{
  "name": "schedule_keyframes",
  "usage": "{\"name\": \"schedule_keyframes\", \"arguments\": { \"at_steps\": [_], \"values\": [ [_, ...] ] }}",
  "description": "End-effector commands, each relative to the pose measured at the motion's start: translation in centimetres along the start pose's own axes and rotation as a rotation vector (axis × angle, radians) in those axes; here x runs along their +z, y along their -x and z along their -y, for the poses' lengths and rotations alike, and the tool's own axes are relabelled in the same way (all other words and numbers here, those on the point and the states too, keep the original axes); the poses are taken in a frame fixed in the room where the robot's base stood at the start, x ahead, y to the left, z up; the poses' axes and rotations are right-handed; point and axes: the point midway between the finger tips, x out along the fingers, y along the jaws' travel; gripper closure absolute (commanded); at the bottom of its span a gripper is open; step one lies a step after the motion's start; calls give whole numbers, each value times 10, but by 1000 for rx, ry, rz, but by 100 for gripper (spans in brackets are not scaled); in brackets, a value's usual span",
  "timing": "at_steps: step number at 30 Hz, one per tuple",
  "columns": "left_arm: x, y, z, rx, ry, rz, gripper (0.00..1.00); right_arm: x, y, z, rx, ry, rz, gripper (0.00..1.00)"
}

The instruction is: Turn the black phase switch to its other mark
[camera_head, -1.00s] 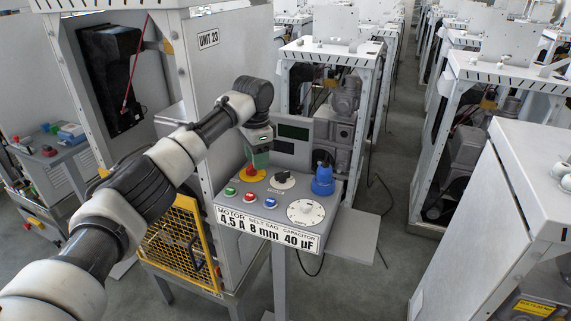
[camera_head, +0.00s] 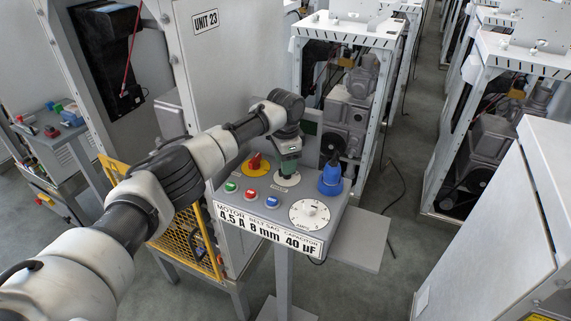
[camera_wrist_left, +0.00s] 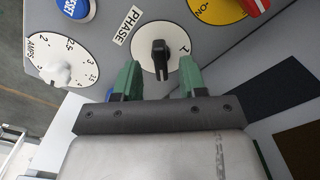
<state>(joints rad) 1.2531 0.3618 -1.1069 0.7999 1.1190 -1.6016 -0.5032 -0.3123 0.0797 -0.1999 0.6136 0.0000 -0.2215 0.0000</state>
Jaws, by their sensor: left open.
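The black phase switch (camera_wrist_left: 160,52) sits on a round off-white plate (camera_wrist_left: 146,36) beside a "PHASE" label in the left wrist view. Its pointer lies roughly along the picture's vertical, and a "1" mark shows at the plate's right edge. My left gripper (camera_wrist_left: 161,78) is open, with its green fingertips on either side of the switch's near end, apart from it. In the head view my left gripper (camera_head: 289,168) points down over the phase plate (camera_head: 286,180) and hides the switch. My right gripper is not in view.
A red-on-yellow knob (camera_head: 256,163) is left of the gripper and a blue knob (camera_head: 330,180) right of it. Red (camera_head: 250,194), green and blue buttons and a white amps dial (camera_head: 309,214) sit nearer on the grey panel. A yellow mesh guard (camera_head: 185,246) stands below left.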

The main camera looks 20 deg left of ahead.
Motion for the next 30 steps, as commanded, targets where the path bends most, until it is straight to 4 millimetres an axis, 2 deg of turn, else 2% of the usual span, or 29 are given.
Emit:
{"name": "schedule_keyframes", "arguments": {
  "at_steps": [6,15,17,24,30],
  "values": [
    [0,-21,0,0,1,1,58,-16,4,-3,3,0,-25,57],
    [0,-24,0,-1,0,0,58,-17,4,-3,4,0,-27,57],
    [0,-24,0,-1,0,0,65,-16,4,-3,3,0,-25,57],
    [0,-24,0,-1,0,0,100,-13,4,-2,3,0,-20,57],
    [0,-23,0,0,6,0,100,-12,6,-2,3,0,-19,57]
  ]
}}
